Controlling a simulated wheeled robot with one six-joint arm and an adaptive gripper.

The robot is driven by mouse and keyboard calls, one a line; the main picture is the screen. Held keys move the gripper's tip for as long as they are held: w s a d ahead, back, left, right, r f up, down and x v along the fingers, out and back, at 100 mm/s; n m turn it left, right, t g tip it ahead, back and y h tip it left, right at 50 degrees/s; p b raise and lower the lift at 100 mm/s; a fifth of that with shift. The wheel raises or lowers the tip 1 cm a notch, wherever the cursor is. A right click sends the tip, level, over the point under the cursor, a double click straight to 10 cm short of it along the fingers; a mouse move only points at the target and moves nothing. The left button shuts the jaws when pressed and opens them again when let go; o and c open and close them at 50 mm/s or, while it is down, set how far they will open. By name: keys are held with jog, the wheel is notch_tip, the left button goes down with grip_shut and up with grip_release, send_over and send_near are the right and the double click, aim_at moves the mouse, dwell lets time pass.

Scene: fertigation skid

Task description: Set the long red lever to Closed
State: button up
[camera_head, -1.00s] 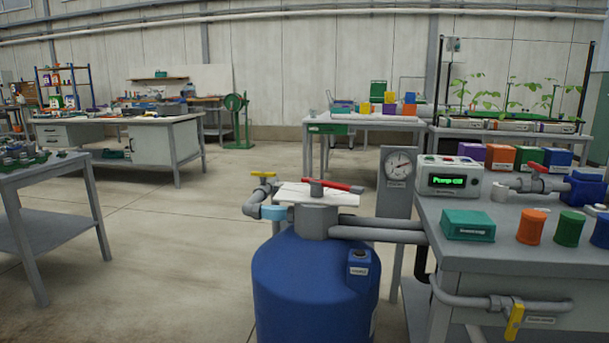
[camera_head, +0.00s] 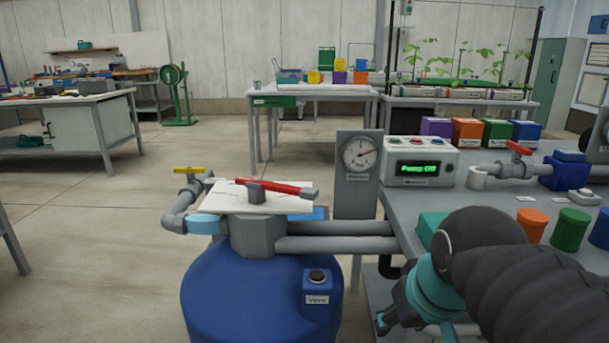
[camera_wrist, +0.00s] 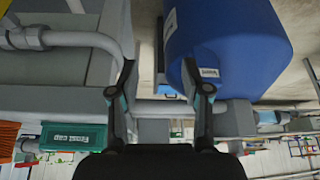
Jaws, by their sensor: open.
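The long red lever (camera_head: 275,187) lies on a grey hub over a white plate (camera_head: 228,199) on top of the blue tank (camera_head: 240,300). It slants from back left to front right. The plate's markings are too faint to read. My gripper (camera_head: 392,318) is low at the right of the tank, in front of the bench, apart from the lever. In the wrist view my gripper (camera_wrist: 157,88) has its two fingers spread with nothing held, and the tank (camera_wrist: 230,40) shows upside down. The lever cannot be made out there.
Two grey pipes (camera_head: 340,236) run from the tank neck to the bench (camera_head: 375,286). A gauge (camera_head: 360,160) stands behind them. A yellow-handled valve (camera_head: 188,171) is left of the plate. A shorter red-handled valve (camera_head: 519,148) is on the bench. Floor at left is clear.

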jog(key=w+a+r+n+g+y, duration=0.1)
jog(key=w+a+r+n, duration=0.15)
jog(key=w+r, duration=0.45)
jog(key=w+a+r+n+g+y, duration=0.1)
jog(key=w+a+r+n, duration=0.15)
jog(key=w+r, duration=0.4)
jog(key=n+g+y+p, duration=0.1)
jog(key=n, duration=0.6)
send_near(296, 188)
jog(key=b+x, duration=0.3)
jog(key=x, duration=0.5)
jog(key=shift+d+b, duration=0.1)
jog(key=shift+b, duration=0.25)
grip_shut()
